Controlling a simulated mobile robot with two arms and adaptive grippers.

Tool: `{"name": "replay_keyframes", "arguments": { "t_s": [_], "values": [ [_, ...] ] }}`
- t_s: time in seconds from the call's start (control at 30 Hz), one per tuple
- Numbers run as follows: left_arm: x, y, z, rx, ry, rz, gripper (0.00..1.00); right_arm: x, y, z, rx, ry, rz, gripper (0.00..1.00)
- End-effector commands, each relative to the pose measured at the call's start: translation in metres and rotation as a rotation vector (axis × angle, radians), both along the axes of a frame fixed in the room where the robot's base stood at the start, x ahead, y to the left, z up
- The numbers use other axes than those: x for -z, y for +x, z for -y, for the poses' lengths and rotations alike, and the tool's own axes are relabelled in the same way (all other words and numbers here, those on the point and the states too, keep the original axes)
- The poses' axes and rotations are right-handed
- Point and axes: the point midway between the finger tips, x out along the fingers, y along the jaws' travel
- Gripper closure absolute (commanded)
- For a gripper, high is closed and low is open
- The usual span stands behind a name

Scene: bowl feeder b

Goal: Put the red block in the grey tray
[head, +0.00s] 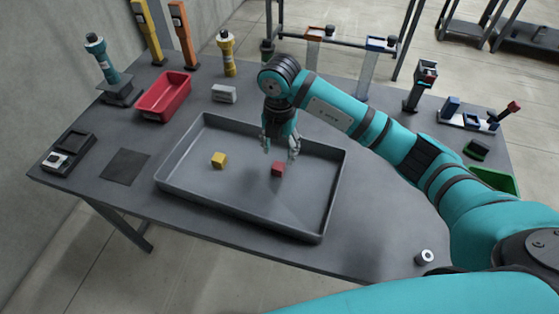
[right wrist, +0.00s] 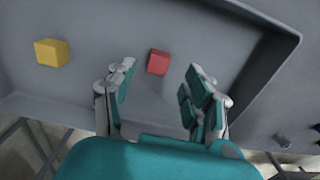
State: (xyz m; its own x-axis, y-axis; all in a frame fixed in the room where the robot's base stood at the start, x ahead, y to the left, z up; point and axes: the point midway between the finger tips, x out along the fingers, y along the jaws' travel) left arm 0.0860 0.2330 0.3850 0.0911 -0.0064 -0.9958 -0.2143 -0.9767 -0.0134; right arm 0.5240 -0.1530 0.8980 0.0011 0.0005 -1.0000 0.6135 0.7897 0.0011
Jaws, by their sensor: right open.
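The red block (head: 277,169) lies inside the grey tray (head: 209,201), right of the tray's middle. In the right wrist view the red block (right wrist: 158,62) shows beyond and between the fingers, with a gap to both. The grey tray (right wrist: 110,18) fills much of that view. My right gripper (head: 280,151) is open and empty, close to the red block in the head view. Its spread fingers also show in the right wrist view (right wrist: 155,85). My left gripper is not in view.
A yellow block (head: 219,160) lies in the tray, left of the red block; the right wrist view also shows the yellow block (right wrist: 52,53). A red bin (head: 164,97) and a small grey block (head: 223,93) stand behind the tray. A small cylinder (head: 424,257) stands front right.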

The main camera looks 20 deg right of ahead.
Motion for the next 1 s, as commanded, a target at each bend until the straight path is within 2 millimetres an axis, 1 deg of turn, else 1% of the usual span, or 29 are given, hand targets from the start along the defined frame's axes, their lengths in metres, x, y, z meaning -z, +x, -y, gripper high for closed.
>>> {"name": "replay_keyframes", "arguments": {
  "t_s": [0.03,0.13,0.23,0.33,0.5,1.0],
  "values": [
    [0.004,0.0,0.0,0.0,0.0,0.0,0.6,-0.011,0.001,0.0,-0.002,0.0,0.006,0.48],
    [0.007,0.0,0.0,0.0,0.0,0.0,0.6,-0.03,0.001,0.0,0.0,0.001,0.004,0.48],
    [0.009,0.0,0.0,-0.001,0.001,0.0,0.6,-0.045,0.001,0.0,-0.001,0.0,0.003,0.48],
    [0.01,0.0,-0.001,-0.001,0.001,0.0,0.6,-0.054,0.0,0.0,0.0,0.0,0.001,0.48],
    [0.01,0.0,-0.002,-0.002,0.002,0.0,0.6,-0.06,0.0,0.0,0.0,0.0,-0.001,0.48],
    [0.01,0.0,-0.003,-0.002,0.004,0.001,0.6,-0.059,0.0,0.0,0.0,0.001,-0.001,0.48]
  ]
}}
